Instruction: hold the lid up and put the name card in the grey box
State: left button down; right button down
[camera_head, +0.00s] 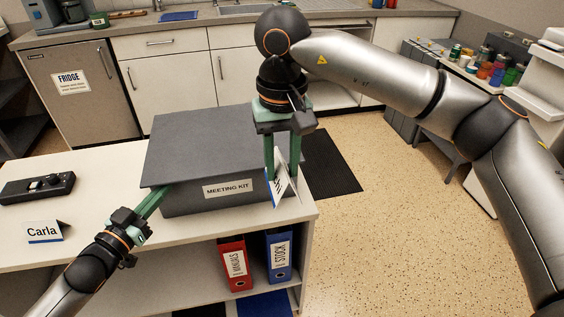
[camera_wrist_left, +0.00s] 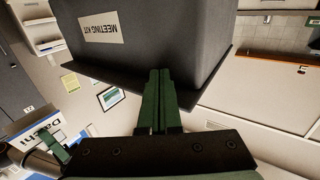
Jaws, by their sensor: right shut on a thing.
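The grey box (camera_head: 182,204), labelled MEETING KIT, stands on the white table. Its dark grey lid (camera_head: 195,145) lies over the top and overhangs the front left. My left gripper (camera_head: 149,201) is at that overhang; in the left wrist view its fingers (camera_wrist_left: 161,98) are together, side by side, against the lid's edge area. Whether the lid is raised cannot be told. My right gripper (camera_head: 281,165) points down beside the box's right end, shut on a white and blue name card (camera_head: 279,187). The card reads Daichi in the left wrist view (camera_wrist_left: 36,135). The box's inside is hidden.
A second name card, Carla (camera_head: 44,232), stands at the table's left, near a black device (camera_head: 38,188). Red (camera_head: 235,264) and blue (camera_head: 280,256) binders stand on the shelf below.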

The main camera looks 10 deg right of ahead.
aim_at(156, 184)
pick_arm(q)
jog(key=shift+r, duration=1.6)
jog(key=shift+w+r, duration=0.15)
jog(key=shift+r, duration=0.75)
jog(key=shift+w+r, duration=0.15)
jog(key=shift+r, duration=0.7)
jog(key=shift+w+r, duration=0.25)
jog(key=shift+r, duration=0.65)
jog(key=shift+w+r, duration=0.2)
jog(key=shift+r, duration=0.65)
jog(key=shift+w+r, duration=0.4)
jog(key=shift+r, duration=0.45)
jog(key=shift+w+r, duration=0.35)
jog(key=shift+r, duration=0.6)
